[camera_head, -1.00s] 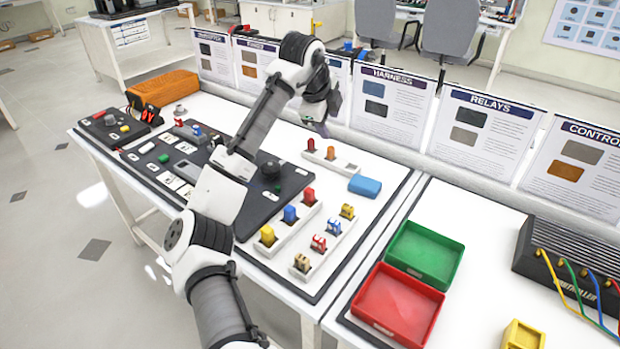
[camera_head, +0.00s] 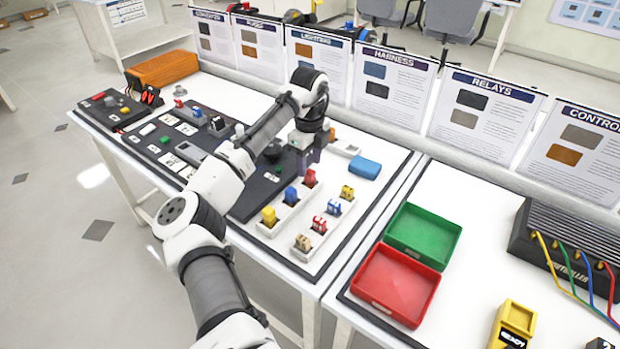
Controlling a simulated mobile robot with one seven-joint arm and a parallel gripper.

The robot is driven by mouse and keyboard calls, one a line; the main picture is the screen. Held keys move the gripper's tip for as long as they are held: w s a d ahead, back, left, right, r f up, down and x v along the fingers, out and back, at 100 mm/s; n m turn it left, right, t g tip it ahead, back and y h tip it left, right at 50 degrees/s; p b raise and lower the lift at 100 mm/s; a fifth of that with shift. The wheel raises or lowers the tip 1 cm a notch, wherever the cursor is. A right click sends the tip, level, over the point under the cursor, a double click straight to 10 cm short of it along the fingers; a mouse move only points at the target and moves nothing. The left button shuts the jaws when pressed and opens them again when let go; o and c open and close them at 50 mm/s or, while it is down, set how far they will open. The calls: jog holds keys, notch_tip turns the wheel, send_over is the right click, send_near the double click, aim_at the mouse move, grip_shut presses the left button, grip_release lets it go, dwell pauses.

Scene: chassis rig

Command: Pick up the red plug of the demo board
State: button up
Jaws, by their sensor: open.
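A red plug (camera_head: 310,178) stands upright in a white strip (camera_head: 272,229) on the right part of the demo board (camera_head: 252,196), in line with a blue plug (camera_head: 291,195) and a yellow plug (camera_head: 269,216). My gripper (camera_head: 305,166) points down just behind the red plug, open. I cannot tell whether it touches anything. A second white strip (camera_head: 346,150) lies behind my gripper with a tan plug (camera_head: 332,135); the red piece seen on it earlier is now hidden by my gripper.
A front strip holds several small fuses (camera_head: 319,225). A blue block (camera_head: 364,168) lies right of my gripper. Green (camera_head: 424,236) and red (camera_head: 396,286) trays stand on the right table. Upright info panels (camera_head: 393,88) line the back edge.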

aim_at(310, 171)
jog(key=f, duration=0.2)
jog(key=f+p, duration=0.1)
jog(key=f, duration=0.1)
jog(key=shift+s+d+f, duration=0.1)
jog(key=shift+s, duration=0.1)
jog(key=shift+c, duration=0.5)
grip_shut()
